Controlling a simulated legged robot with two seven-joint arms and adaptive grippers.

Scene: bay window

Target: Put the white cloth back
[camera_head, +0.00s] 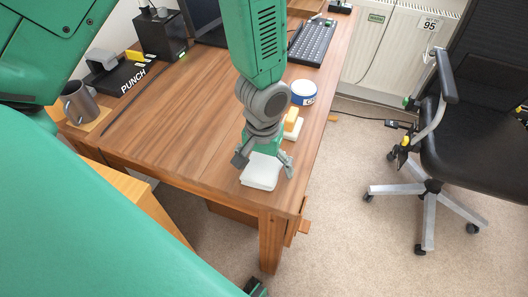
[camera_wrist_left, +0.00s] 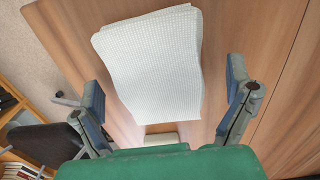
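The white cloth (camera_head: 261,171) lies folded on the near right corner of the wooden desk (camera_head: 185,120). In the left wrist view the cloth (camera_wrist_left: 152,62) shows a fine woven texture. My left gripper (camera_head: 264,170) is open above the desk, with its fingers apart on either side of the cloth. In the left wrist view both fingers of the left gripper (camera_wrist_left: 167,90) are spread wide with nothing between the pads gripped. I cannot tell how high the fingertips are above the cloth. My right gripper does not show clearly in either view.
A yellow sponge (camera_head: 291,117) on a pale base and a blue-and-white tin (camera_head: 303,93) stand just behind my left gripper. A keyboard (camera_head: 312,41) lies farther back. A mug (camera_head: 79,103) stands at the left. A black office chair (camera_head: 470,140) is right of the desk.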

